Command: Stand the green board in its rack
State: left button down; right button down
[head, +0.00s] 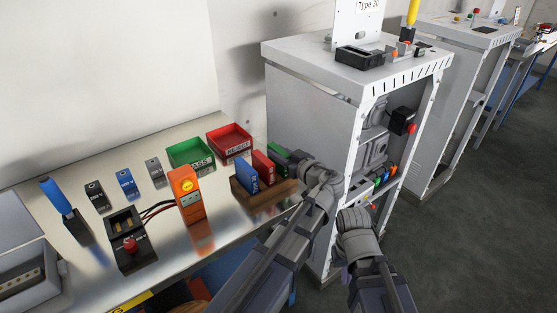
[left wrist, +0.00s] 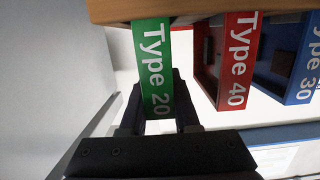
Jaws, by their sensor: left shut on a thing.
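The green board (head: 277,152), labelled Type 20, is upright at the right end of the wooden rack (head: 265,195). My left gripper (head: 290,160) is shut on it; the left wrist view shows the board (left wrist: 153,65) between the fingers (left wrist: 158,108). In that upside-down view, the board's lower end meets the edge of the rack (left wrist: 200,8). I cannot tell how deep it sits in its slot. A red board (head: 263,166) and a blue board (head: 247,175) stand in the rack beside it. My right gripper (head: 357,220) is near the cabinet; its fingers are not clearly visible.
Green PASS (head: 190,153) and red REJECT (head: 229,140) trays stand behind the rack. An orange meter (head: 186,193) and a black fixture with a red button (head: 130,245) stand to the left. A grey cabinet (head: 310,130) is close on the right. Bare bench lies in front.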

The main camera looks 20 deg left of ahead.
pick_arm(q)
jog(key=shift+f, duration=0.2)
jog(key=c, duration=0.6)
grip_release()
jog(key=shift+c, duration=0.2)
pick_arm(e)
jog(key=shift+f, duration=0.2)
pick_arm(q)
jog(key=shift+r, duration=0.1)
pick_arm(e)
jog(key=shift+r, duration=0.1)
